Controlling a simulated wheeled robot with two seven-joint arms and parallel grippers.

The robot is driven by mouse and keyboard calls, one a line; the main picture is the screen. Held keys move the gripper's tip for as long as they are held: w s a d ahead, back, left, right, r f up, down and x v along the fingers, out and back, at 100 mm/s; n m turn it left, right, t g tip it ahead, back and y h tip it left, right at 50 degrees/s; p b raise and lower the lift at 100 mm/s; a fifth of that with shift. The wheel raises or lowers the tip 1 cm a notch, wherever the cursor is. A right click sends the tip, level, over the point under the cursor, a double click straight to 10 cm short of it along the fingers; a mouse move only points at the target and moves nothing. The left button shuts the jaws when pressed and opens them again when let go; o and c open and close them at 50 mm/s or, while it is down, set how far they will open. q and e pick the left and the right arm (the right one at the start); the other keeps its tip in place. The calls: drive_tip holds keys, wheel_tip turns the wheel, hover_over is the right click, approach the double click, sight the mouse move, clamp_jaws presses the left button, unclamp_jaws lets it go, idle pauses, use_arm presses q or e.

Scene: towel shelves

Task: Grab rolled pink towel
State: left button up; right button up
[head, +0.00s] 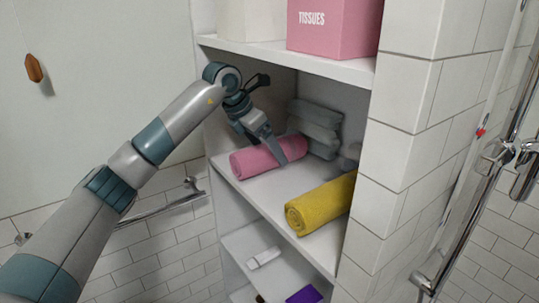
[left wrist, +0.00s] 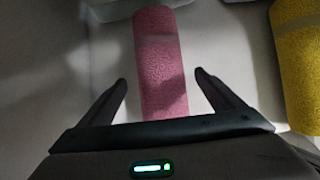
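The rolled pink towel (head: 268,158) lies on the middle shelf in the head view, near the left side wall. It also shows in the left wrist view (left wrist: 160,62), running upward between the fingers. My left gripper (head: 270,155) is at the towel, with one finger in front of it; the other finger is hidden in the head view. In the left wrist view the left gripper (left wrist: 160,82) is open, its two fingers on either side of the towel with gaps to it. My right gripper is not in view.
A rolled yellow towel (head: 320,203) lies to the right on the same shelf (head: 262,191). Grey folded towels (head: 315,128) are behind. A pink tissue box (head: 335,28) stands on the shelf above. A tiled wall (head: 385,150) bounds the right side.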

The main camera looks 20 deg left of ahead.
use_arm(q)
drive_tip(key=c, duration=1.1)
drive_tip(key=shift+r, duration=0.15)
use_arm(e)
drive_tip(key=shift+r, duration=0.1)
